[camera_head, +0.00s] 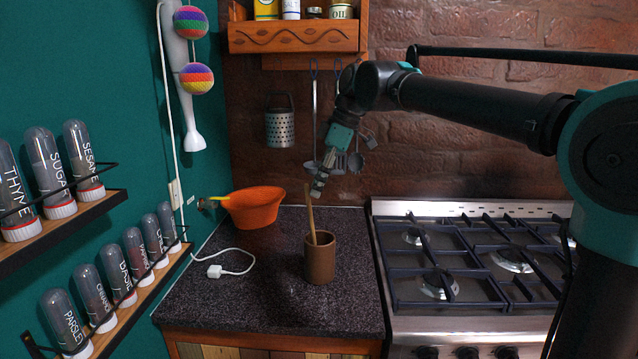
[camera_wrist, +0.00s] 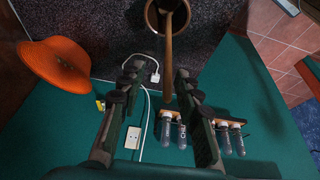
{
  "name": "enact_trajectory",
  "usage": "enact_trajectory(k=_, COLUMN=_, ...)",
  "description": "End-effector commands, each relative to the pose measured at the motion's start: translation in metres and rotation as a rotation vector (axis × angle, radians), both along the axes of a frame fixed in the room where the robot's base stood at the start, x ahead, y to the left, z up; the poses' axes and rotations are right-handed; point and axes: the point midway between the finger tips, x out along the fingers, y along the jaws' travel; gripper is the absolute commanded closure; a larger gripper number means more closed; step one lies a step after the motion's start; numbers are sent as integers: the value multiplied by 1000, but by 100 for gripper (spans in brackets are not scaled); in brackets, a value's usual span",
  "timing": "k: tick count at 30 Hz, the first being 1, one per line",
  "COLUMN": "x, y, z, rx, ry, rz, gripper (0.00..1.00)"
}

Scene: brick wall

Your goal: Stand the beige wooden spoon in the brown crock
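The brown crock (camera_head: 320,262) stands upright on the dark counter; its round mouth shows at the top of the wrist view (camera_wrist: 152,16). The beige wooden spoon (camera_head: 311,222) stands in the crock, tilted slightly to the left in the head view, its handle rising above the rim. In the wrist view the spoon (camera_wrist: 168,58) runs from the crock down between my fingers, nearer the right one. My gripper (camera_head: 317,190) is just above and beside the handle's top. In the wrist view my gripper (camera_wrist: 158,75) is open, with gaps beside the handle. The spoon's lower end is hidden in the crock.
An orange bowl (camera_head: 256,208) stands at the back left of the counter (camera_head: 250,295). A white cable and plug (camera_head: 216,270) lie left of the crock. A gas stove (camera_head: 470,265) is to the right. Utensils hang behind my gripper. Jar shelves line the left wall.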

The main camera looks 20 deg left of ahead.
Motion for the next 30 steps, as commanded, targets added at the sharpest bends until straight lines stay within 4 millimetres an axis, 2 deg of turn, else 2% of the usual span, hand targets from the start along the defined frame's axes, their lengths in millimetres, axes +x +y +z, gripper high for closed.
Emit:
enact_trajectory(k=7, x=1, y=-4, z=11, rx=0, ry=0, rz=-1, gripper=66)
enact_trajectory(k=21, x=8, y=-35, z=92, rx=0, ry=-1, rz=-1, gripper=66)
enact_trajectory(k=25, x=10, y=-40, z=105, rx=0, ry=-1, rz=-1, gripper=66)
enact_trajectory(k=30, x=10, y=-42, z=112, rx=0, ry=0, rz=-1, gripper=66)
